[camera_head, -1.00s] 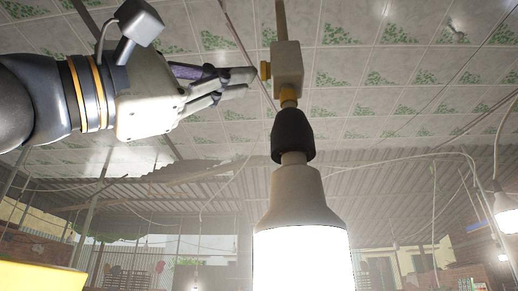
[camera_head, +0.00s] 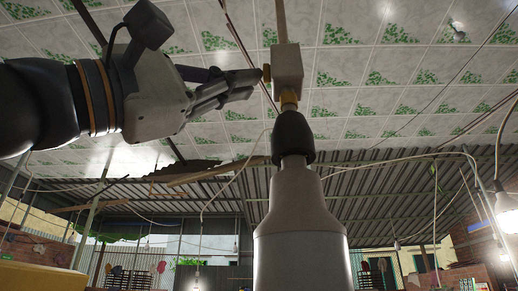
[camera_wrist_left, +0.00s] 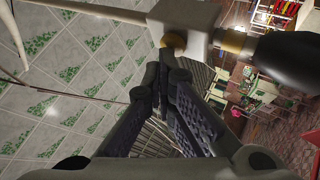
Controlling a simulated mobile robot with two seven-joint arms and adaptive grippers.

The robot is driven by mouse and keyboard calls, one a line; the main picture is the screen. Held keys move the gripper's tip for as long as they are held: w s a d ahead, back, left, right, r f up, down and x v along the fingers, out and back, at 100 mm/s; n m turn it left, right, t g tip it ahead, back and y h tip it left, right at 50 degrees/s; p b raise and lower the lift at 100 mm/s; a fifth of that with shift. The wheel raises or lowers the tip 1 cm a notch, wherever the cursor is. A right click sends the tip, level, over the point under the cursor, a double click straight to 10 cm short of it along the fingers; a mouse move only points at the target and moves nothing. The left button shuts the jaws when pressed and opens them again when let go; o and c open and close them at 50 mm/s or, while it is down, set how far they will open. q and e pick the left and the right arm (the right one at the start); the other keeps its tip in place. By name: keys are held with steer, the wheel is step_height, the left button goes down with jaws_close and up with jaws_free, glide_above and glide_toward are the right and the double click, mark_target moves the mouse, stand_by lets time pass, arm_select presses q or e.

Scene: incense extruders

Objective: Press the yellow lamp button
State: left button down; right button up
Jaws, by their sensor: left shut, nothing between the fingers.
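The yellow button (camera_head: 266,70) sticks out from the left side of a pale switch box (camera_head: 288,68) on the hanging lamp's cord. It also shows in the left wrist view (camera_wrist_left: 173,43), just beyond my fingertips. Below the box hang a black socket (camera_head: 292,137) and a large bulb (camera_head: 299,225), which is unlit now. My left gripper (camera_head: 258,80) comes in from the left, shut and empty. Its fingertips are at the button and seem to touch it; part of the button is hidden in the wrist view. My right gripper is not in view.
Another lamp (camera_head: 507,211) glows at the far right. Several cables cross the room below the tiled ceiling (camera_head: 370,55). A yellow surface (camera_head: 40,276) lies at the lower left. The space right of the switch box is mostly open.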

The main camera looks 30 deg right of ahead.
arm_select(q)
steer(key=shift+w+a, duration=0.1)
steer(key=shift+a, duration=0.15)
steer(key=w+a, duration=0.3)
steer(key=a, duration=0.2)
steer(key=shift+w, duration=0.2)
stand_by(0.4)
